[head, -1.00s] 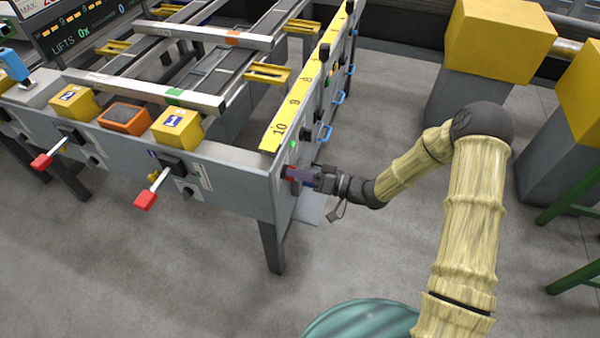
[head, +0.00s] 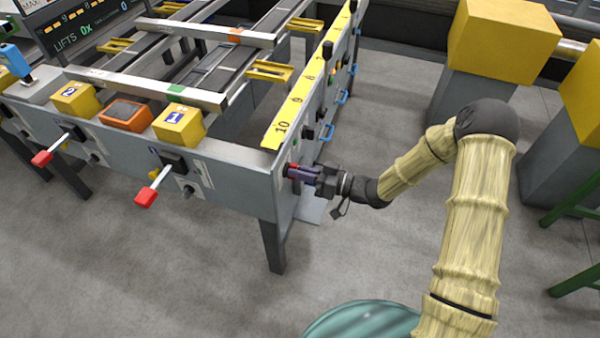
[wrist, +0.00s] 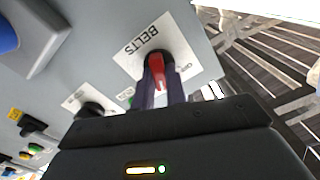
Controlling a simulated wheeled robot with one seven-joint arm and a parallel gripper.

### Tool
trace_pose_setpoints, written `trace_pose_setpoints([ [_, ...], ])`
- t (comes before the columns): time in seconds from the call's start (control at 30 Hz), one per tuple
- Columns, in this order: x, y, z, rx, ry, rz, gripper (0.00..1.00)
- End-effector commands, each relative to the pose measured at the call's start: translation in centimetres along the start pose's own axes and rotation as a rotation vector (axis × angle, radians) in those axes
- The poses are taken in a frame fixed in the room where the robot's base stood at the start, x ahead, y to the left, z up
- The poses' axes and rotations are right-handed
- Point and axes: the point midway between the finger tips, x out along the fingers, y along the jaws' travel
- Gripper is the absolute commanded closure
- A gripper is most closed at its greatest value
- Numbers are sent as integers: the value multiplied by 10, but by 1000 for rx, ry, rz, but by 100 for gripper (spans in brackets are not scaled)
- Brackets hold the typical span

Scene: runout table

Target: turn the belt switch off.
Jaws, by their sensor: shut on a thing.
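The belt switch is a red knob (wrist: 157,70) on a dark round base, beside a white label reading BELTS, in the wrist view. It sits on the grey end panel of the table, and a little red shows at the fingertips in the head view. My gripper (head: 292,172) is at this panel, below the 10 end of the yellow strip. In the wrist view its purple fingers (wrist: 160,92) are shut on the knob, one on each side. The fingers and gripper body hide part of the knob and label.
Other dark knobs (wrist: 90,110) and coloured buttons line the same panel. Blue handles (head: 327,133) stick out farther along it. Two red-tipped levers (head: 146,196) project from the front. Yellow-topped grey blocks (head: 500,40) stand at right; open floor lies between.

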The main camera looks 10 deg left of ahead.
Motion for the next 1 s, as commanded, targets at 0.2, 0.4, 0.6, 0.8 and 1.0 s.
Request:
trace_pose_setpoints([
  [0.2, -2, 1, 4, -207, -5, 3, 100],
  [0.4, -2, 1, 4, -397, -5, 4, 100],
  [0.6, -2, 1, 5, -588, -6, 5, 100],
  [0.8, -2, 1, 5, -779, -5, 7, 100],
  [1.0, -2, 0, 6, -959, -6, 5, 100],
])
